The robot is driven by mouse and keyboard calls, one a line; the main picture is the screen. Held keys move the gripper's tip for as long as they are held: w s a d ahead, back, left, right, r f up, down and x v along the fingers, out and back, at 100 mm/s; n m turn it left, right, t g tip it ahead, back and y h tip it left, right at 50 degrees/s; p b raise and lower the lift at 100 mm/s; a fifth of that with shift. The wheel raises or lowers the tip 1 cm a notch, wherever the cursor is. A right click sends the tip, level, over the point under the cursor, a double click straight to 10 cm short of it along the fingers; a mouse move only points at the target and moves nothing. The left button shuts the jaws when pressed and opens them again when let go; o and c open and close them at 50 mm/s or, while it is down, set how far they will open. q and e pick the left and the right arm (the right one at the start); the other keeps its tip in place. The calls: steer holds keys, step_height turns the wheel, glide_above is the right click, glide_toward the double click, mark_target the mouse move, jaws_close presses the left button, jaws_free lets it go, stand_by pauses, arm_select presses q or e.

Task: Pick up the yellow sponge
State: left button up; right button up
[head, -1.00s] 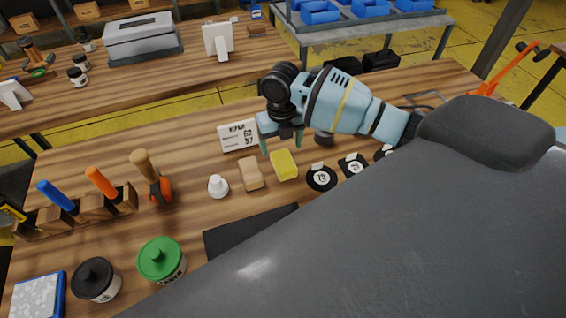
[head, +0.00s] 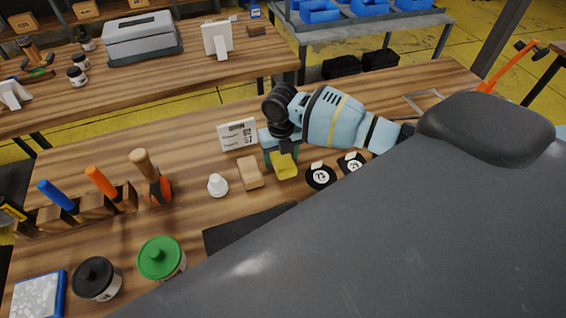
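The yellow sponge (head: 286,171) lies on the wooden workbench (head: 100,160), between a tan block (head: 250,174) and a round black disc (head: 320,177). My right gripper (head: 282,157) is down at the sponge's far end and hides that part of it. One finger shows close against the sponge's left side; the other is mostly hidden. Whether the fingers press on the sponge cannot be told. My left gripper is not in view.
A black mat (head: 240,232) lies in front. Tools in a wooden rack (head: 95,208) and lidded jars, one green (head: 160,259), are at the left.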

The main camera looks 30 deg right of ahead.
steer(key=c, duration=0.7)
steer(key=shift+r, duration=0.1)
step_height(320, 180, up, 10)
steer(key=shift+f, duration=0.1)
